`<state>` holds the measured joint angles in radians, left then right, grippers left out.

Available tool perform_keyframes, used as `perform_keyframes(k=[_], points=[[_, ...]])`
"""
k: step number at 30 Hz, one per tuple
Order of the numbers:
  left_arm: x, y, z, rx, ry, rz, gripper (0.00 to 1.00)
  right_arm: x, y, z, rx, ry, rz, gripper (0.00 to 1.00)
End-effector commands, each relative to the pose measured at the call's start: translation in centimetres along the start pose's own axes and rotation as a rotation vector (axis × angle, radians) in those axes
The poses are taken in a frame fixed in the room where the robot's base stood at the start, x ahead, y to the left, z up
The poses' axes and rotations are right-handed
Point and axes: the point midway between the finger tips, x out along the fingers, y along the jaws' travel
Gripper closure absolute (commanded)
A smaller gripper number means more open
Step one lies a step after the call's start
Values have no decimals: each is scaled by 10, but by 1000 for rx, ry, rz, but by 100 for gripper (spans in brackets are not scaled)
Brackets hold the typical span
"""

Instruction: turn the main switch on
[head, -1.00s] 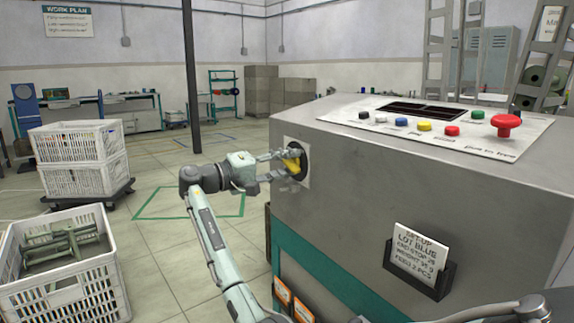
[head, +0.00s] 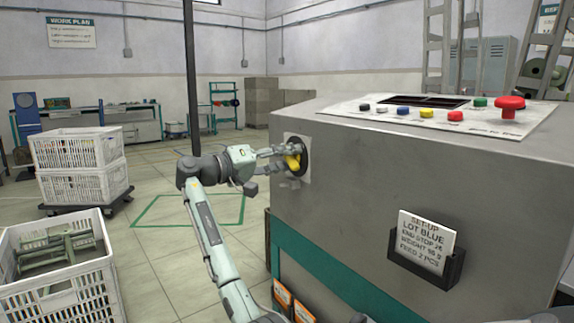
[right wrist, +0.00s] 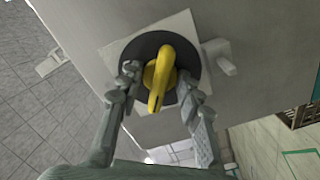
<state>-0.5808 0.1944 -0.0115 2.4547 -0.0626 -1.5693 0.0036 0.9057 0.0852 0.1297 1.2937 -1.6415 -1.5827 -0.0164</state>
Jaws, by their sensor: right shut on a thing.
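The main switch is a yellow rotary handle (head: 293,162) on a round black disc with a pale square plate, on the side of the grey machine (head: 400,170). In the right wrist view the yellow handle (right wrist: 160,78) stands lengthwise between the fingers, over the black disc (right wrist: 147,50). My right gripper (head: 289,157) is at the switch and shut on the handle, with one finger on each side, as the right wrist view shows (right wrist: 158,82). No on or off marks are readable. My left gripper is not in view.
The machine's sloping top carries coloured buttons and a red mushroom button (head: 509,105). A set-up card (head: 426,240) sits in a black holder on the front. White crates (head: 75,150) are stacked at left, with another crate (head: 60,290) holding green parts nearer. Floor between is clear.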

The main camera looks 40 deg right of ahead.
Motion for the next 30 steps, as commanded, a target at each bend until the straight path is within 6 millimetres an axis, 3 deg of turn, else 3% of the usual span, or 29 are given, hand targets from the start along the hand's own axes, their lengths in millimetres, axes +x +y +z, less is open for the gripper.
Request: perform_keyframes(k=[17,30], points=[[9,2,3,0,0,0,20,0,-1,1,52,-1,-1,99],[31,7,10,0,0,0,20,0,-2,2,181,-1,0,99]])
